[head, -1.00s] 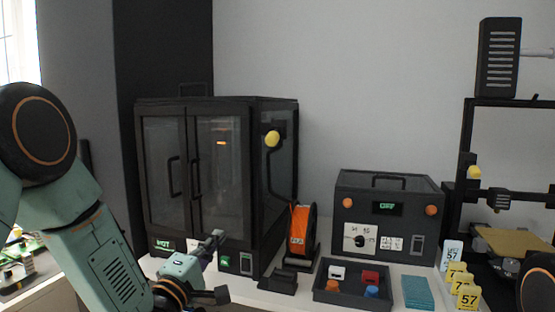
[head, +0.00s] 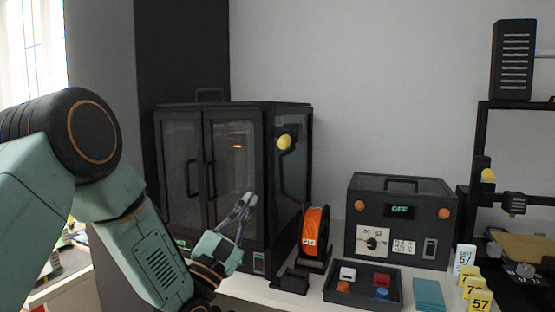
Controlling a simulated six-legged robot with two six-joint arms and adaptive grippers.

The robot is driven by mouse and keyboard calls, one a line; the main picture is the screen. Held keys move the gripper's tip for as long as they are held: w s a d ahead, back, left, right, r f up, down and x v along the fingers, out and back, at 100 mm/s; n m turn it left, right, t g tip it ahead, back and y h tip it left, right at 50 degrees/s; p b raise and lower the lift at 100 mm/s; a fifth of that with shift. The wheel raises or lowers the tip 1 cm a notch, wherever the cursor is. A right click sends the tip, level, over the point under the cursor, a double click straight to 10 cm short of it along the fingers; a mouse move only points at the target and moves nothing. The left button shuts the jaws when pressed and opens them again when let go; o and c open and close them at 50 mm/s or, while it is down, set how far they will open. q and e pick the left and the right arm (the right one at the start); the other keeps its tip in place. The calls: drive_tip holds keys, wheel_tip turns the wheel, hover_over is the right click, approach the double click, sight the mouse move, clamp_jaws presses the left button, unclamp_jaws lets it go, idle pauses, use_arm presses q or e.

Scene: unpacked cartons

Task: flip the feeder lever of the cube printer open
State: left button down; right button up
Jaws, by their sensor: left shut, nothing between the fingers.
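The cube printer (head: 294,185) is a dark enclosed cabinet with two glass doors, left of the middle in the head view. A yellow knob on a dark mount, which looks like its feeder lever (head: 285,142), sits high on its right side. From this view I cannot tell the lever's exact position. My left gripper (head: 248,197) is shut and empty, pointing up in front of the right door. It is lower than the yellow knob and to its left, apart from it. My right gripper is not in view.
An orange filament spool (head: 314,230) stands right of the cabinet. A dark box with an OFF display (head: 400,185), a tray of small coloured parts (head: 329,296) and yellow number tags (head: 479,300) follow. An open-frame printer (head: 483,150) stands far right.

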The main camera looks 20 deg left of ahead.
sight(286, 140)
use_arm(q)
drive_tip(key=w+d+r, duration=0.3)
drive_tip(key=w+r, duration=0.3)
drive_tip(key=r, duration=0.2)
drive_tip(key=shift+w+d+r+p, duration=0.2)
drive_tip(key=shift+r+p, duration=0.1)
drive_tip(key=shift+p, duration=0.05)
idle(0.3)
drive_tip(key=shift+d, duration=0.1)
drive_tip(key=shift+r, duration=0.1)
